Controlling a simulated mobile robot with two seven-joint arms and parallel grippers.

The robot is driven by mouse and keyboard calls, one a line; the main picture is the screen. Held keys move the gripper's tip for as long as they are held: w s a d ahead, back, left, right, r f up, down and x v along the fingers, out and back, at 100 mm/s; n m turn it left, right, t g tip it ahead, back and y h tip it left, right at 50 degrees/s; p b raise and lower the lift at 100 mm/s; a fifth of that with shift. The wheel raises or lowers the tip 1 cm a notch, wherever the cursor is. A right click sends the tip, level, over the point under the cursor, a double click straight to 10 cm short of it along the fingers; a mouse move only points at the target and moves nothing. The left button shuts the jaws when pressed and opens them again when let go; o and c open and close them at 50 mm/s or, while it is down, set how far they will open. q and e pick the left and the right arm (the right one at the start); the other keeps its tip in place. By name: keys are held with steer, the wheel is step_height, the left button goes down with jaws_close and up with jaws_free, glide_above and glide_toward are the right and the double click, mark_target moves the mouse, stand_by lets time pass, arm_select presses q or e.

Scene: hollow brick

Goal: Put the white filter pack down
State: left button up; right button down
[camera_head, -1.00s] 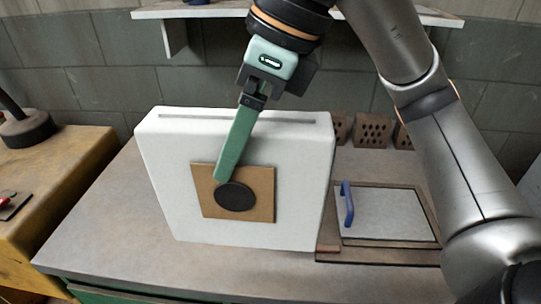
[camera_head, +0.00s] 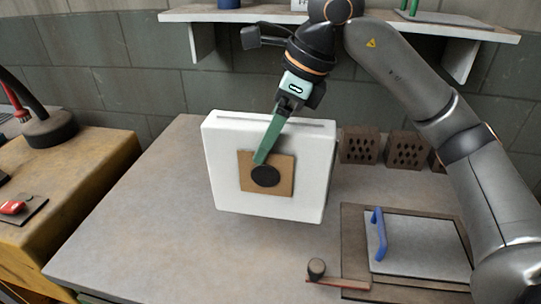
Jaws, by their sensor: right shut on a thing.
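The white filter pack (camera_head: 223,165) is a thick white upright slab with a slot along its top edge. A brown square plate with a dark round disc (camera_head: 265,176) is on its front face. My right gripper (camera_head: 268,147) reaches down from above and is shut on the pack. One green finger lies over the front face down to the disc; the other finger is hidden behind the pack. The pack is over the grey table (camera_head: 140,225), slightly tilted in the picture. I cannot tell for sure whether its bottom touches the table. My left gripper is not in view.
Perforated bricks (camera_head: 359,146) stand behind and right of the pack. A framed panel (camera_head: 420,245) with a blue handle lies at right, a dark knob on a strip (camera_head: 317,268) in front. A shelf (camera_head: 340,20) hangs above. The table's left part is clear.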

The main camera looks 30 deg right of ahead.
steer(key=shift+w+d+f, duration=0.2)
steer(key=shift+w+f, duration=0.2)
steer(key=shift+f, duration=0.6)
steer(key=shift+w+d+f, duration=0.2)
steer(key=shift+w+f, duration=0.15)
steer(key=shift+f, duration=0.6)
steer(key=shift+w+d+f, duration=0.2)
steer(key=shift+w+f, duration=0.2)
steer(key=shift+f, duration=0.6)
steer(key=shift+f+b, duration=0.15)
steer(key=shift+b, duration=0.15)
jaws_free()
